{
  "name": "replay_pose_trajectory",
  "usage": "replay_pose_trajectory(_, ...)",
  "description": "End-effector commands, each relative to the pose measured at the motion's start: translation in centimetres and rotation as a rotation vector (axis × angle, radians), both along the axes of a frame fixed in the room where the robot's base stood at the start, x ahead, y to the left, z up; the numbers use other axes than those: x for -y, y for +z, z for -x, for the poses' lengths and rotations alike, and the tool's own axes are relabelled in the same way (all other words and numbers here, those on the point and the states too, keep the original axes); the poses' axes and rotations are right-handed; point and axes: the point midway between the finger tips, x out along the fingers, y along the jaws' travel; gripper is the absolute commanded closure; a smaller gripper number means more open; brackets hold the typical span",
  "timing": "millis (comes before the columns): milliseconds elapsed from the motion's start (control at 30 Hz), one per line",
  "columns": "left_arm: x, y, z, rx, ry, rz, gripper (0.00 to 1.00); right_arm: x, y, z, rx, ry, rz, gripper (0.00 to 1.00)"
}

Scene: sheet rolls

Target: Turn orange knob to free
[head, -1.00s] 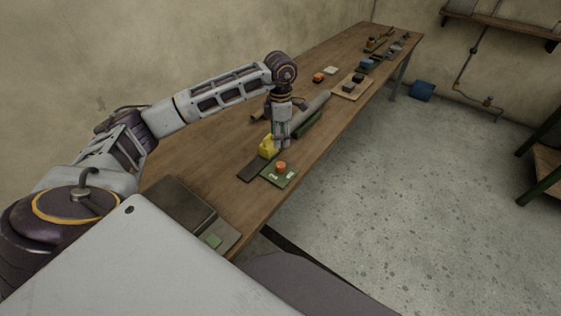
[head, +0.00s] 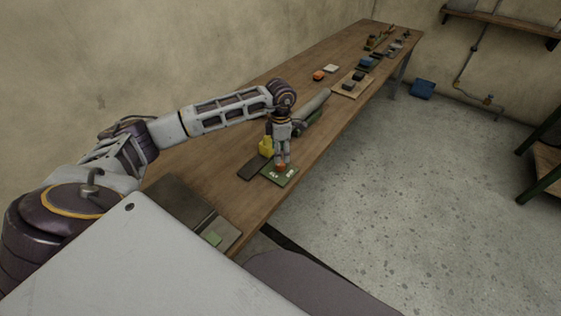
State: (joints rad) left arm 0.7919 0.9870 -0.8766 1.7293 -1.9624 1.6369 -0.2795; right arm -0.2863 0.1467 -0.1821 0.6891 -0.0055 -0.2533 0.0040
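The orange knob (head: 281,168) sits on a small green plate (head: 291,179) with pale markings, near the front edge of the workbench. The markings are too small to read. My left gripper (head: 282,164) points straight down, with its fingertips at the knob, one on each side as far as I can see. The fingers hide part of the knob. Whether they touch or squeeze it is too small to tell. My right gripper is not in view.
A yellow block (head: 266,146) on a dark plate (head: 250,171) stands just left of the gripper. A grey roll (head: 312,106) lies behind it on the wooden workbench (head: 237,201). A dark flat panel (head: 178,203) lies nearer. Several small items stand farther back.

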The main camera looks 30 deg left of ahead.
Motion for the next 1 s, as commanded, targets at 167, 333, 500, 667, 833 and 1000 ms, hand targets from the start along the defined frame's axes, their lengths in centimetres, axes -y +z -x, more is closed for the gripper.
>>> replay_pose_trajectory(167,0.0,-2.5,0.0,-0.001,0.0,0.0,0.44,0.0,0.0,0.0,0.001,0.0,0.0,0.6)
replay_pose_trajectory(333,0.0,-4.4,0.0,-0.001,0.0,0.0,0.44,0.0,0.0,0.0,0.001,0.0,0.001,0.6)
replay_pose_trajectory(500,0.0,-5.5,0.0,-0.001,0.0,0.001,0.44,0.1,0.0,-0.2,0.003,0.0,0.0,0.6)
replay_pose_trajectory(667,0.0,-5.9,0.0,0.0,0.0,0.0,0.44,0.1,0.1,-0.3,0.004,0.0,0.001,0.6)
replay_pose_trajectory(833,0.0,-5.9,0.0,0.0,0.0,0.0,0.44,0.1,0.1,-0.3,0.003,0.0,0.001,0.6)
replay_pose_trajectory(1000,0.0,-5.9,0.0,0.0,0.0,0.0,0.59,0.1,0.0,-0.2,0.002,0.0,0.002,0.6)
